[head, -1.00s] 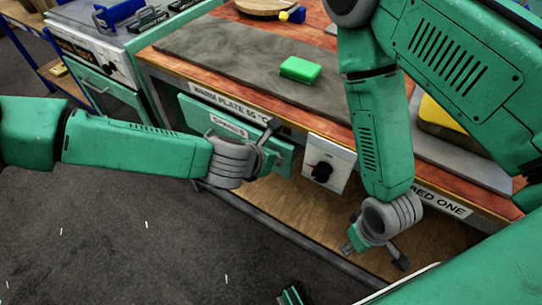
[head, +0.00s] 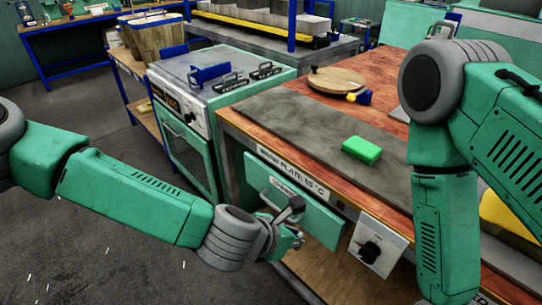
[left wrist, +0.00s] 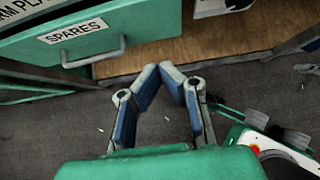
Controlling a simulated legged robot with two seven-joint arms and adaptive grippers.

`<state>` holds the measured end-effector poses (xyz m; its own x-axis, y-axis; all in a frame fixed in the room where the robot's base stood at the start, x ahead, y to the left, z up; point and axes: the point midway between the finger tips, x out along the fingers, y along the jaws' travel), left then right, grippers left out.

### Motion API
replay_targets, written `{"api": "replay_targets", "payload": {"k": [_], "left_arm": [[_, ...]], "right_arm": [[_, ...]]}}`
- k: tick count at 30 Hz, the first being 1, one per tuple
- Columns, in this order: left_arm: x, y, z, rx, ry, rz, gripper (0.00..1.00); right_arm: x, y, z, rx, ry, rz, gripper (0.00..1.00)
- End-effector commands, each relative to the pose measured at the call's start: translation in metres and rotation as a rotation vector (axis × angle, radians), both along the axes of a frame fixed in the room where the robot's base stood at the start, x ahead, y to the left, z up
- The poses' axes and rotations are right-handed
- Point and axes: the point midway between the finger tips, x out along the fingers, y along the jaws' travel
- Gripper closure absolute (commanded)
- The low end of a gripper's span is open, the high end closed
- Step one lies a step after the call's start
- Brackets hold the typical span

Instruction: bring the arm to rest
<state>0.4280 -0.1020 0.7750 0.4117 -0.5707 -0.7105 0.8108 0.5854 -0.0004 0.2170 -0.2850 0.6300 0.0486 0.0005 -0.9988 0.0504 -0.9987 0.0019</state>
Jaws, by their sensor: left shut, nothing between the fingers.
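My left gripper (head: 292,222) is in front of the workbench, beside the green drawer (head: 318,217) under the worktop. In the left wrist view the two blue-padded fingers of the left gripper (left wrist: 172,72) lean together at their tips, with nothing between them. The drawer, labelled SPARES, also shows in that view (left wrist: 150,22) with its bar handle (left wrist: 95,56); the fingers appear apart from the handle. My right arm hangs down at the right of the head view, and its gripper is out of frame.
A green block (head: 361,150) lies on the grey plate (head: 290,118) on the bench. A round wooden board (head: 336,82) and a control box with a black knob (head: 378,248) are near. A green-fronted oven unit (head: 190,150) stands left. The floor at left is clear.

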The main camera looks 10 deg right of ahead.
Motion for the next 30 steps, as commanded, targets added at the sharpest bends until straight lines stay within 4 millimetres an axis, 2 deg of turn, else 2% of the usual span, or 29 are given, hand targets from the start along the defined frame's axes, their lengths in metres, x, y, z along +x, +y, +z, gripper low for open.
{"api": "replay_targets", "payload": {"k": [4, 8, 11, 14, 15, 17, 18, 21, 24, 27, 30], "left_arm": [[-0.005, 0.003, -0.006, 0.025, -0.012, -0.028, 1.0], [-0.032, 0.024, -0.04, 0.167, -0.1, -0.212, 1.0], [-0.067, 0.065, -0.081, 0.353, -0.21, -0.481, 1.0], [-0.104, 0.122, -0.118, 0.544, -0.315, -0.805, 1.0], [-0.117, 0.147, -0.129, 0.611, -0.35, -0.939, 1.0], [-0.136, 0.187, -0.142, 0.702, -0.394, -1.139, 1.0], [-0.149, 0.214, -0.148, 0.753, -0.416, -1.273, 1.0], [-0.175, 0.277, -0.154, 0.844, -0.456, -1.581, 1.0], [-0.194, 0.328, -0.152, 0.889, -0.472, -1.828, 1.0], [-0.206, 0.36, -0.146, 0.904, -0.476, -1.993, 1.0], [-0.212, 0.376, -0.142, 0.906, -0.476, -2.079, 1.0]], "right_arm": [[0.0, 0.0, 0.0, 0.0, 0.0, 0.001, 0.69], [0.0, 0.0, 0.0, 0.001, 0.0, 0.001, 0.69], [0.0, 0.0, 0.0, 0.001, 0.0, 0.001, 0.69], [0.0, 0.0, 0.0, 0.0, 0.0, 0.001, 0.69], [0.0, 0.0, 0.0, 0.0, 0.0, 0.001, 0.69], [0.0, 0.0, 0.0, 0.0, 0.0, 0.001, 0.69], [0.0, 0.0, 0.0, 0.0, 0.0, 0.0, 0.69], [0.0, 0.0, 0.0, 0.0, 0.0, 0.001, 0.69], [0.0, 0.0, 0.0, 0.0, 0.0, 0.001, 0.69], [0.0, 0.0, 0.0, 0.0, 0.0, 0.001, 0.69], [0.0, 0.0, 0.0, 0.001, 0.0, 0.001, 0.69]]}}
